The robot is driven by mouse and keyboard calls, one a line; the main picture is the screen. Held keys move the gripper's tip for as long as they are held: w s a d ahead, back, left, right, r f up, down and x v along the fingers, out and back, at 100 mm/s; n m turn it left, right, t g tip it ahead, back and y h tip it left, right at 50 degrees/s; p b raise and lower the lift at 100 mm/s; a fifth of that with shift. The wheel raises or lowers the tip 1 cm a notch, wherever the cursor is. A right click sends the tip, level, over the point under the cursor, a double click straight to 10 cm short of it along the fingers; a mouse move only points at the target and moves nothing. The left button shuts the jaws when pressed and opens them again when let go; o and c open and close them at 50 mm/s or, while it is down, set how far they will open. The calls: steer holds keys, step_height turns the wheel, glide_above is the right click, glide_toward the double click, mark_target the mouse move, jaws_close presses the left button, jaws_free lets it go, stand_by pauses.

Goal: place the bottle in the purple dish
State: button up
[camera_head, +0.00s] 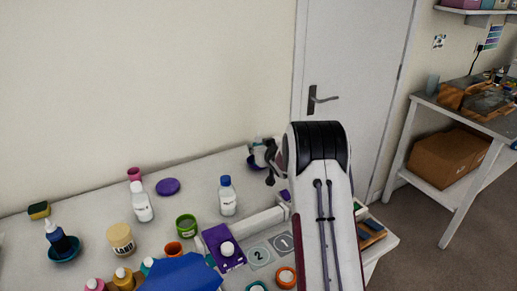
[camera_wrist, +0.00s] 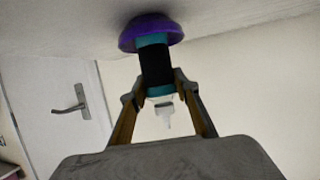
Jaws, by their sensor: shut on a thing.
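My gripper (camera_wrist: 158,92) is shut on a teal bottle (camera_wrist: 157,65) with a black label and a clear nozzle. The wrist view is upside down, so the bottle is roughly upright with its nozzle up. The purple dish (camera_wrist: 128,38) is right at the bottle's base, which overlaps the dish's bowl. I cannot tell whether the base rests in the dish or hovers just above it.
A dark blue bottle (camera_head: 61,243) sits in a teal dish (camera_head: 65,256) at far left. The wall is close behind.

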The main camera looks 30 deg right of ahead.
steer(key=shift+f, duration=0.15)
steer(key=o, duration=1.2)
steer(key=shift+f, duration=0.1)
steer(key=shift+o, duration=0.2)
steer(key=shift+s+r, duration=0.2)
steer(key=shift+r, duration=0.05)
steer(key=v, duration=1.1)
steer(key=shift+s+r, duration=0.15)
steer(key=shift+s, duration=0.1)
steer(key=shift+a, duration=0.15)
